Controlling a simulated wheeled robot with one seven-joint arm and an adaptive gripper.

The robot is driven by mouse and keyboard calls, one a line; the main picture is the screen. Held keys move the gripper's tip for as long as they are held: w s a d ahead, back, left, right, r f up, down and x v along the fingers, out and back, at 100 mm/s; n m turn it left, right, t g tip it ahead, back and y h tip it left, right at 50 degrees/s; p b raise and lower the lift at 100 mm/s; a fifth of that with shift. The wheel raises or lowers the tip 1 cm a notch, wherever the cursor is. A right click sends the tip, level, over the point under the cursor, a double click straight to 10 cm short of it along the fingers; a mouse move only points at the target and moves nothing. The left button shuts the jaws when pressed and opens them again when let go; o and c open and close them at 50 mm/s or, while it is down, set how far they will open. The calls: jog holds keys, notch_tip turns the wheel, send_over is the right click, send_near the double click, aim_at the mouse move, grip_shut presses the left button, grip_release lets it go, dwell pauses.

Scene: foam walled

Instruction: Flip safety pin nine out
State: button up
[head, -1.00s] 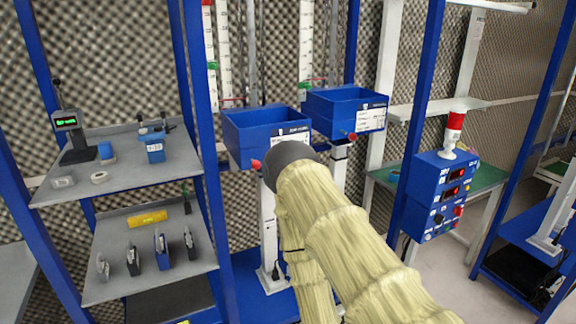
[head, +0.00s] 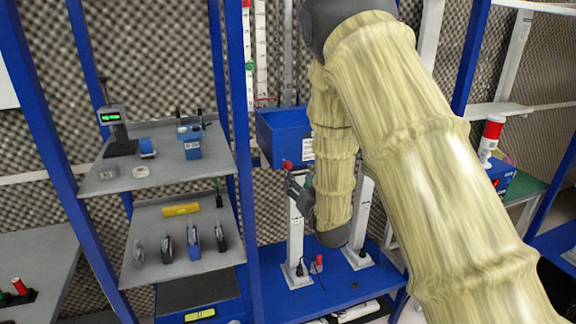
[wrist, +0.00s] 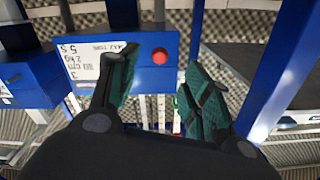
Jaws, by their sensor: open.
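A red round knob (head: 287,164) sits on the front of a blue bin (head: 282,125) on a white post; I take it for the safety pin, but no number nine is readable. In the wrist view the red knob (wrist: 160,56) shows beside a white label with upside-down print. My gripper (head: 301,190) is just below and beside the knob in the head view. In the wrist view its two green-padded fingers (wrist: 158,70) are spread wide and empty, with the knob seen between them, apart from both.
My arm hides the right part of the bin and the area behind it. A second blue bin (wrist: 25,78) shows at the left of the wrist view. A grey shelf with small tools (head: 112,182) and blue frame posts (head: 237,90) stand at left.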

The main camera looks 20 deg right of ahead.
aim_at(289, 167)
jog(key=w+p, duration=0.1)
jog(key=w, duration=0.2)
jog(key=w+p, duration=0.2)
jog(key=w, duration=0.1)
jog(key=w+p, duration=0.1)
jog(key=w, duration=0.2)
jog(key=shift+w+a+r, duration=0.15)
jog(key=shift+w+r, duration=0.2)
jog(key=shift+r, duration=0.05)
jog(key=shift+w+f+p, duration=0.1)
jog(key=shift+w+p, duration=0.3)
jog(key=shift+w, duration=0.25)
grip_shut()
